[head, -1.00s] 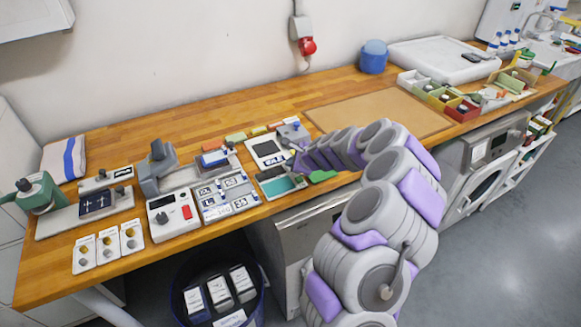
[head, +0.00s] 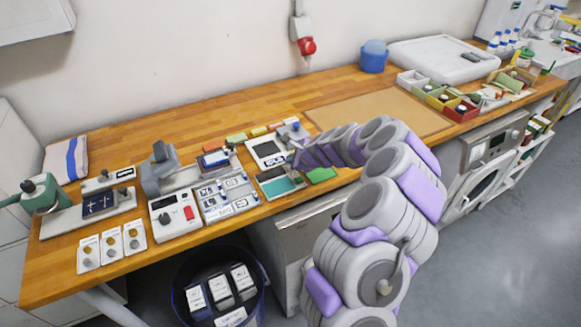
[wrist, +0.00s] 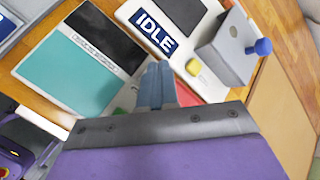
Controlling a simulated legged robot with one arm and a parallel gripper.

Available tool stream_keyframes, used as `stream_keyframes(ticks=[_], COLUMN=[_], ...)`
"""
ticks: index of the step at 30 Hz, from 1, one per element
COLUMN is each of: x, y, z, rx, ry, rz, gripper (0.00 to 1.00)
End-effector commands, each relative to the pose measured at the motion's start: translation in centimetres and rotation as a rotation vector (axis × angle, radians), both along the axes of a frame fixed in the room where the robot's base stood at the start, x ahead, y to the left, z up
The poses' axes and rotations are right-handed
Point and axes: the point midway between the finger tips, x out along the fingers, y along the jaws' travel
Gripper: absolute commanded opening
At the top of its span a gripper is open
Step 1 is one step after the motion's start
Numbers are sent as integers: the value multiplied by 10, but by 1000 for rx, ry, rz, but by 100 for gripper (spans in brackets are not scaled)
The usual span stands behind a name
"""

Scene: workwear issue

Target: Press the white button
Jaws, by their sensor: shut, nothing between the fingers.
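My gripper (wrist: 157,78) shows in the wrist view with its blue-grey fingers together and nothing between them. Its tips are over the lower edge of a white device (wrist: 135,14) with a dark screen and an IDLE label (wrist: 156,33). A small yellow button (wrist: 193,67) is just right of the fingertips, beside a grey box (wrist: 232,45) with a blue knob (wrist: 263,47). I cannot pick out a white button with certainty; the fingers and gripper body hide part of the device. In the head view the device (head: 268,152) stands at my arm's far end.
A teal-and-black panel (wrist: 75,70) lies left of the fingers. In the head view, a box with a red switch (head: 174,215), white cards with round knobs (head: 111,245) and a grey press (head: 160,172) stand further left. A brown mat (head: 385,112) lies clear to the right.

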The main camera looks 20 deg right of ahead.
Motion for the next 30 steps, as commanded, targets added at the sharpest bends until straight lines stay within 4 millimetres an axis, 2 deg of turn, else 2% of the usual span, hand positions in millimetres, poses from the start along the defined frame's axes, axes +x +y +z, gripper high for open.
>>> stream_keyframes(ticks=[16, 30], x=[0, 0], y=[0, 0], z=[48, 49], rx=[-1, 0], ry=[0, 0], rz=[1, 0], gripper=[0, 0])
